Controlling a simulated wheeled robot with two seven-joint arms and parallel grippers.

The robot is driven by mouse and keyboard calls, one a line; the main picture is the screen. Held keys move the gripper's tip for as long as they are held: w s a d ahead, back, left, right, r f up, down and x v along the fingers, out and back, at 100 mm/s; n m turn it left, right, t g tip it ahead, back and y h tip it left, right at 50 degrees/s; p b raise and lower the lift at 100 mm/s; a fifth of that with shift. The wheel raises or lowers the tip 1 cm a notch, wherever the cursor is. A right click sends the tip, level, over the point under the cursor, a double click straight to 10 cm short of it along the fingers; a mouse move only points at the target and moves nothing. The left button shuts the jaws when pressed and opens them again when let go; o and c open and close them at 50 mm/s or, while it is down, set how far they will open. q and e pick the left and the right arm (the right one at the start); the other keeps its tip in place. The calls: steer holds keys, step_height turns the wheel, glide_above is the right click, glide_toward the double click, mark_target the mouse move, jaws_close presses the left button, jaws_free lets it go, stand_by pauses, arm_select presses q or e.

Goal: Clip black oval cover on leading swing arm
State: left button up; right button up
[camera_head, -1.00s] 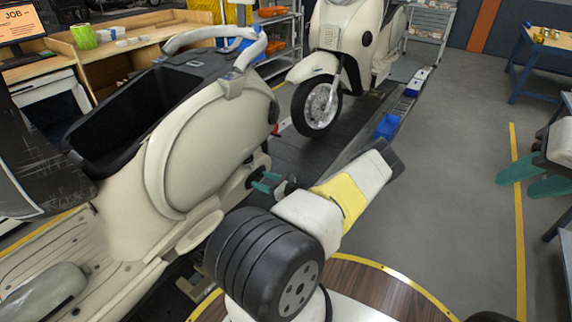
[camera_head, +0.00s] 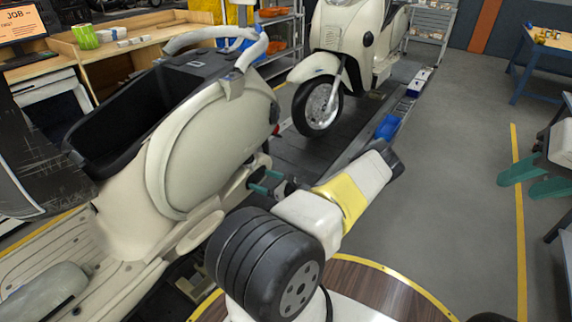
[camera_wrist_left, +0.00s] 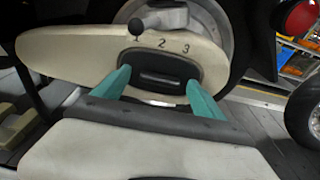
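The black oval cover (camera_wrist_left: 155,75) sits at the recess of the cream swing arm (camera_wrist_left: 70,55) in the left wrist view. It lies flat against the arm face, beside the printed 2 and 3. I cannot tell whether it is fully seated. In the head view my left gripper (camera_head: 266,182) reaches the rear of the near cream scooter (camera_head: 205,150); the cover is not distinct there. My right gripper (camera_head: 532,180) is at the far right, open and empty.
A second cream scooter (camera_head: 345,40) stands further along the conveyor (camera_head: 295,150). A blue bin (camera_head: 388,127) is on the conveyor's edge. A black knob (camera_wrist_left: 136,26) juts out above the cover. Grey floor (camera_head: 450,170) to the right is clear.

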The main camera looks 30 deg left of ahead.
arm_select(q)
steer(key=shift+d, duration=0.1)
steer(key=d+r, duration=0.1)
steer(key=d, duration=0.6)
steer(key=shift+s+d+r, duration=0.2)
steer(key=shift+s+d, duration=0.05)
steer(key=shift+s, duration=0.05)
